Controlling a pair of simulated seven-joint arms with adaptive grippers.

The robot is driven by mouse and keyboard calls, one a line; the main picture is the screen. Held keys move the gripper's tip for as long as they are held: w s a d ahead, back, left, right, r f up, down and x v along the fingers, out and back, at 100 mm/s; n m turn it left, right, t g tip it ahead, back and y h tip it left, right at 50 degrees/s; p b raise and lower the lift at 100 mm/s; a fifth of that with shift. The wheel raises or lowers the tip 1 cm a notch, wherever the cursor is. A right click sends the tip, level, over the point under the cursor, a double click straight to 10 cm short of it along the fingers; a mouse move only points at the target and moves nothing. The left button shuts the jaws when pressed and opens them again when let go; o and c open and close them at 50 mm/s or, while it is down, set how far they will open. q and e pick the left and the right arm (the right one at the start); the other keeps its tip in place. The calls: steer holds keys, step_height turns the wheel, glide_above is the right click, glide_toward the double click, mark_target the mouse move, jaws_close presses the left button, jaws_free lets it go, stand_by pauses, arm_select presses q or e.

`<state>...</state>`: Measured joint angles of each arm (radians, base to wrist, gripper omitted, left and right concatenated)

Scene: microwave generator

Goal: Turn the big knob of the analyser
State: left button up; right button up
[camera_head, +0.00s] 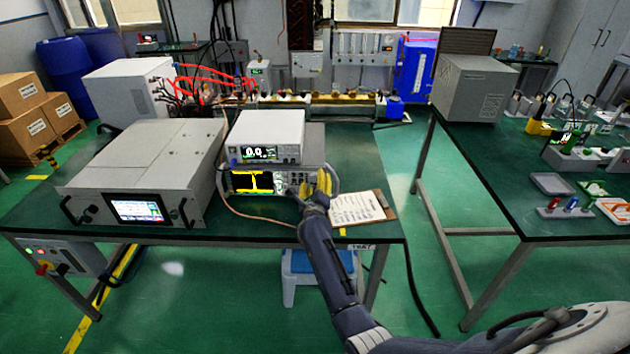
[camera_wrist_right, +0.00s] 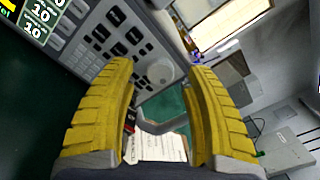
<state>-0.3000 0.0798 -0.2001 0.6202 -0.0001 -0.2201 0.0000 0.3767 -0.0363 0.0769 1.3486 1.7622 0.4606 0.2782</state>
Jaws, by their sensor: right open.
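The analyser (camera_head: 252,182) is the low instrument with a dark screen and yellow trace, under a white meter (camera_head: 268,137) reading 0.0. My right gripper (camera_head: 322,184) is at the right end of its front panel and covers that part in the head view. In the right wrist view the panel with several buttons is tilted, and the big round pale knob (camera_wrist_right: 159,73) shows between the two yellow fingers of my right gripper (camera_wrist_right: 161,72). The fingers are open, one to each side of the knob; contact cannot be told. My left gripper is out of view.
A clipboard with paper (camera_head: 357,207) lies on the green bench right of the analyser. A large grey unit with a lit screen (camera_head: 137,211) stands to the left. A cable (camera_head: 248,214) runs along the bench front. A second bench (camera_head: 500,200) is at right.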

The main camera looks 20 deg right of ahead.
steer(key=shift+w+d, duration=0.25)
steer(key=shift+w, duration=0.25)
jaws_close()
